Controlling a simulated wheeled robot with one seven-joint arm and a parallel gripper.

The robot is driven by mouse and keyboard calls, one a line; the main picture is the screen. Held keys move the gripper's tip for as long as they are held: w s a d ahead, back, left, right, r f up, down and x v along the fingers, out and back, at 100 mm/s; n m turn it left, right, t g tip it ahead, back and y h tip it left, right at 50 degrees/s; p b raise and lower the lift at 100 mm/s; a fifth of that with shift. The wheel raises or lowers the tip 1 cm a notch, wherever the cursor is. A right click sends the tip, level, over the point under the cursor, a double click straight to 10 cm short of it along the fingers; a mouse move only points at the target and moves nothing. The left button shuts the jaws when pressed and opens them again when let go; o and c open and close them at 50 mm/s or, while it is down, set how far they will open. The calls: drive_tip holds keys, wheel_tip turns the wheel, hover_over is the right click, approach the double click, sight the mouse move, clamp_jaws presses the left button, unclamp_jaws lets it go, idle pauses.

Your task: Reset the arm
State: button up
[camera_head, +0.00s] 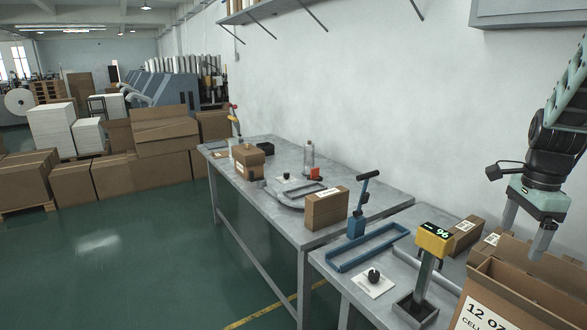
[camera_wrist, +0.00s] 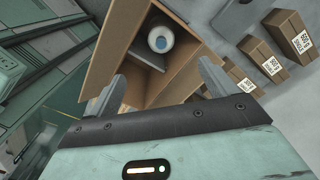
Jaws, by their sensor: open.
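My gripper (camera_head: 527,227) hangs at the right side of the head view, pointing down with its two fingers apart and nothing between them. It is above the back part of a large open cardboard box (camera_head: 523,301) that is cut off by the lower right edge. In the wrist view, the gripper (camera_wrist: 163,90) shows both fingers spread over the open box (camera_wrist: 108,52). Inside this box lies a white round item with a blue centre (camera_wrist: 159,40), beside a grey divider.
Several small labelled cartons (camera_wrist: 270,67) stand in a row beside the box. A yellow display reading 96 (camera_head: 435,239) stands on a post in front. A blue frame (camera_head: 367,247) lies on the near table. A long grey table (camera_head: 277,209) runs along the wall.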

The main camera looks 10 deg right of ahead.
drive_tip(key=s+a+f+n+y, duration=0.1)
drive_tip(key=s+a+n, duration=0.1)
drive_tip(key=a+n, duration=1.85)
drive_tip(key=s+a+f+n, duration=0.1)
drive_tip(key=s+a+n, duration=0.8)
drive_tip(key=s+a, duration=0.6)
drive_tip(key=a, duration=0.4)
drive_tip(key=shift+s+a+f+b, duration=0.2)
drive_tip(key=shift+f+b, duration=0.15)
drive_tip(key=shift+f, duration=0.05)
